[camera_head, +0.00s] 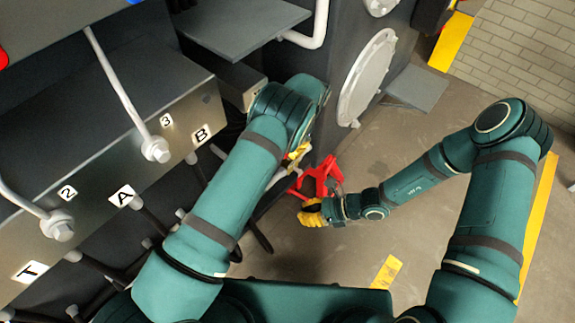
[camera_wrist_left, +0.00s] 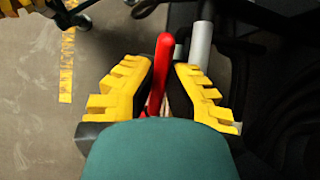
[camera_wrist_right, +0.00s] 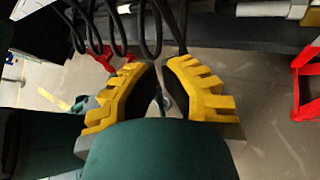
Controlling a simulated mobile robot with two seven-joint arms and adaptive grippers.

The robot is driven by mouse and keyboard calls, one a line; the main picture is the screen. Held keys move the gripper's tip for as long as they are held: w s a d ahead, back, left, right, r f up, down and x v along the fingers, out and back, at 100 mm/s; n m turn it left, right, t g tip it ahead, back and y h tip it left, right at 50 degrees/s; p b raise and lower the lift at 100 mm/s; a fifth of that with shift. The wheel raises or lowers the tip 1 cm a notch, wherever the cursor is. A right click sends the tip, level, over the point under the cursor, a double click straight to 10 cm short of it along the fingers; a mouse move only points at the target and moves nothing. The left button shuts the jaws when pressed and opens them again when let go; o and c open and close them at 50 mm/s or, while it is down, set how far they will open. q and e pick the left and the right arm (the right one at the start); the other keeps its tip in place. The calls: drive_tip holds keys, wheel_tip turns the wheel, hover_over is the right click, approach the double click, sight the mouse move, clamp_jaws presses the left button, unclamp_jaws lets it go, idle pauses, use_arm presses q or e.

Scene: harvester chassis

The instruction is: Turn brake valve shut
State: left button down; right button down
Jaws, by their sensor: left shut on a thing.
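In the left wrist view a red lever (camera_wrist_left: 160,72), which looks like the brake valve's handle, stands between the two yellow fingers of my left gripper (camera_wrist_left: 160,66). The gripper is shut on it. In the head view my left arm covers most of this gripper and the lever; only some yellow of the fingers (camera_head: 299,151) shows. My right gripper (camera_head: 312,215) is low over the floor in the head view, apart from the lever. In the right wrist view its fingers (camera_wrist_right: 164,64) lean close together with nothing clearly between them.
A grey block (camera_head: 100,165) with labels, pipes and black hoses stands on the left. A red frame (camera_head: 320,178) stands near my right gripper. A grey shelf (camera_head: 235,30) and a pale round cover (camera_head: 367,78) are beyond. The floor (camera_head: 345,265) on the right is mostly clear.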

drive_tip(key=w+d+m+t+y, duration=0.1)
drive_tip(key=w+m+t, duration=0.55)
drive_tip(key=w, duration=0.25)
drive_tip(key=r+x, duration=0.1)
drive_tip(key=x, duration=0.9)
drive_tip(key=shift+w+d+r+m+g, duration=0.1)
drive_tip(key=shift+w+d+r+m, duration=0.1)
drive_tip(key=shift+r, duration=0.35)
drive_tip(key=shift+w+d+r+m+g, duration=0.1)
drive_tip(key=shift+w+d+r, duration=0.1)
drive_tip(key=shift+r, duration=0.3)
drive_tip(key=shift+w+d+r+m+g, duration=0.15)
drive_tip(key=shift+d+r, duration=0.1)
drive_tip(key=shift+r, duration=0.3)
